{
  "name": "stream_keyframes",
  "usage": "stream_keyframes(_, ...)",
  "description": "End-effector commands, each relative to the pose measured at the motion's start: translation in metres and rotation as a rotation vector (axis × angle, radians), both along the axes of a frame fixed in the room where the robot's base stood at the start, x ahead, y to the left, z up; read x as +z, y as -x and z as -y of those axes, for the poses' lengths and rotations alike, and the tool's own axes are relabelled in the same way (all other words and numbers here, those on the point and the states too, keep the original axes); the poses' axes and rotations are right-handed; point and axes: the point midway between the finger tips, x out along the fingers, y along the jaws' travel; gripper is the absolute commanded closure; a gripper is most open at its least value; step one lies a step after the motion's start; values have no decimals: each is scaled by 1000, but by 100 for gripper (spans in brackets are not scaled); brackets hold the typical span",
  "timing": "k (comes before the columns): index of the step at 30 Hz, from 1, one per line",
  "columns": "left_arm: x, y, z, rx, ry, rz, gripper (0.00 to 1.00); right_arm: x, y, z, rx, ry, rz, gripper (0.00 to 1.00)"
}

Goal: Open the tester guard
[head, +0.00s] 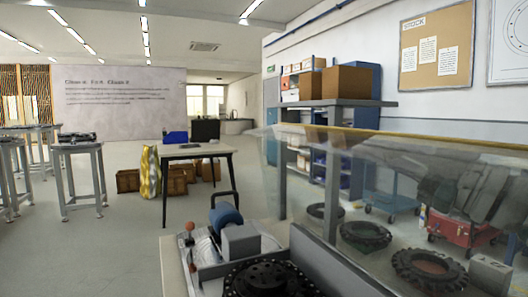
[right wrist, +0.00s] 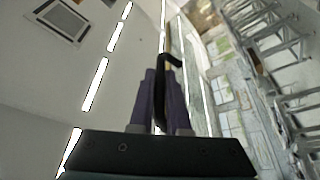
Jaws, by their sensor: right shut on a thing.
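The tester guard (head: 345,150) is a clear panel with a yellow top edge at the right of the head view. It stands over the tester bed (head: 335,262). My right gripper (head: 445,192) shows blurred and dark through the clear panel. In the right wrist view, the right gripper (right wrist: 161,95) has its two purple-grey fingers closed on a black hooked handle (right wrist: 170,60). A yellow strip and part of the clear panel show just beyond the handle. How far the guard is tilted is hard to tell. My left gripper is not in view.
A black ring part (head: 270,278) lies beside a blue motor (head: 225,216) on the tester. Several dark rings (head: 365,234) show through the panel. Shelving (head: 345,103) stands behind.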

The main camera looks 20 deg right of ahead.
Motion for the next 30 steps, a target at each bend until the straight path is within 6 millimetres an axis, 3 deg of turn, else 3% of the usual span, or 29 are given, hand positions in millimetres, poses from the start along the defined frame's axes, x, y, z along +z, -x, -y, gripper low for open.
stream_keyframes(9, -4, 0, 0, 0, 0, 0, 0, -1, -1, 23, -1, -107, -1, 100)
stream_keyframes(24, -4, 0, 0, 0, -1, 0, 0, -1, -1, 27, 0, -126, -4, 100)
stream_keyframes(25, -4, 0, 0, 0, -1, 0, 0, -1, -1, 27, -1, -126, -5, 84)
stream_keyframes(28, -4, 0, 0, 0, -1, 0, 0, -2, -1, 27, -1, -126, -5, 73)
stream_keyframes(30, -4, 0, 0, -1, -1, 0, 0, -2, -1, 27, -1, -125, -5, 73)
